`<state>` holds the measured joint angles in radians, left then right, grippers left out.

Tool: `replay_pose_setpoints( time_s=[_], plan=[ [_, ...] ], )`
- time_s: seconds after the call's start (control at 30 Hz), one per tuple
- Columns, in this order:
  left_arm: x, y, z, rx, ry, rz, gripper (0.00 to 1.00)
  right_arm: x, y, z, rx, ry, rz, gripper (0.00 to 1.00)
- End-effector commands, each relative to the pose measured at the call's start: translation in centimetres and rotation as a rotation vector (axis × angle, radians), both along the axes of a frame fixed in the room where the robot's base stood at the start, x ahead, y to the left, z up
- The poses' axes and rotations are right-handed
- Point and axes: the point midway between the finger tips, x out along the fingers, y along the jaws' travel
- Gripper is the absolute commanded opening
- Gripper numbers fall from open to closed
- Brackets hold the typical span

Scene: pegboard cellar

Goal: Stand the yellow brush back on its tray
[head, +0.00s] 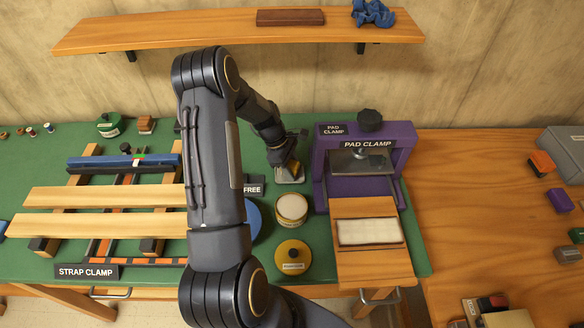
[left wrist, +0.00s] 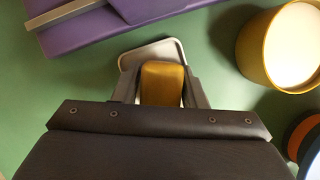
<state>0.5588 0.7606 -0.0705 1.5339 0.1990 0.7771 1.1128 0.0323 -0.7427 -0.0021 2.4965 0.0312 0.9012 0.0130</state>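The yellow brush (left wrist: 162,82) shows in the left wrist view between the two fingers of my left gripper (left wrist: 162,90). The fingers touch it on both sides. The small grey tray (left wrist: 150,52) lies right under or behind the brush. Whether the brush rests on the tray or hangs just above it, I cannot tell. In the head view my left gripper (head: 288,166) points down at the grey tray (head: 291,179), with a bit of yellow between the fingers. The bristle end is hidden. My right gripper is not in view.
The purple pad clamp (head: 325,165) stands just right of the tray. An open tin (head: 291,208) and a yellow lid (head: 292,257) stand in front. A "FREE" sign (head: 254,187) and a blue round thing (head: 254,222) are to the left. Wooden strips (head: 100,197) lie further left.

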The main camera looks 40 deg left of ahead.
Motion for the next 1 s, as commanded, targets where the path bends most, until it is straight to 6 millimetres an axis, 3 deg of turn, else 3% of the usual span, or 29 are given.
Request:
replay_pose_setpoints(
  time_s=[0.37,0.8,1.0],
  plan=[
    [-0.1,0.1,0.7,0.000,0.001,-0.002,0.41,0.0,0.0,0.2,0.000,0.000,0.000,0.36],
    [-1.1,3.4,8.7,0.002,-0.002,0.000,0.41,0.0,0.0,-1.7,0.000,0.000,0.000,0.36],
    [-1.4,4.2,11.0,0.001,0.000,-0.001,0.41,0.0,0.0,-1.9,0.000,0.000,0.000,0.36]
  ],
)
